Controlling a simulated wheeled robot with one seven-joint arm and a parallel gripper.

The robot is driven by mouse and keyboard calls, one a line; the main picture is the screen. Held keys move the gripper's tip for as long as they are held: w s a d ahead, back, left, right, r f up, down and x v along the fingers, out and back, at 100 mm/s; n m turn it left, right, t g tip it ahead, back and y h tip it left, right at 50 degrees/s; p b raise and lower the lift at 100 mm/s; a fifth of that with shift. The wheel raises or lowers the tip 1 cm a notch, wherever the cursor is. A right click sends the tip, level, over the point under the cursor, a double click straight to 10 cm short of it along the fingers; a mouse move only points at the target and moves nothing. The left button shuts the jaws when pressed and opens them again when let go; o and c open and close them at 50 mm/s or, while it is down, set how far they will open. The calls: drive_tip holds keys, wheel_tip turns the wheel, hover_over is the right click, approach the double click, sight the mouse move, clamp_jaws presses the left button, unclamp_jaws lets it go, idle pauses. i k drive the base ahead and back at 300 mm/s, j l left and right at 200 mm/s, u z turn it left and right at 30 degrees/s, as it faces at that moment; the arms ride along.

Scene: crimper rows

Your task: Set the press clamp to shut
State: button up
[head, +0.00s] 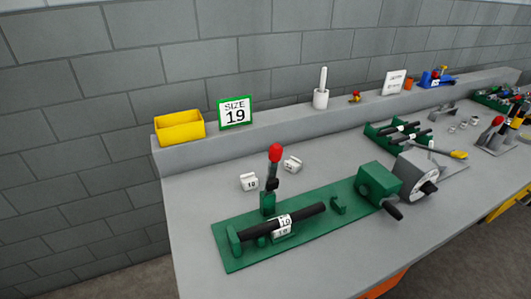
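A green press (320,233) lies along the left front of the grey bench, on a long flat green base. An upright lever with a red knob (275,153) stands at its back edge and looks like the clamp's handle. A black bar or hose (307,212) lies across the press, over a block labelled 19 (283,224). A green block (379,180) with a round grey part (416,178) and black handles sits at the right end. I cannot tell how tightly the clamp holds the bar. My gripper is not in view.
Small white blocks (249,182) sit behind the press. A yellow bin (179,127), a "SIZE 19" sign (235,113) and a white cup (321,98) stand on the back ledge. A green rack (398,135) and a yellow-handled tool (448,153) lie right. The front left bench edge is clear.

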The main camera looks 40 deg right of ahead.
sight(275, 150)
drive_tip(key=l+u, duration=0.2)
drive_tip(key=l, duration=0.65)
drive_tip(key=l+u, duration=0.15)
drive_tip(key=l, duration=0.7)
drive_tip(key=k, duration=0.05)
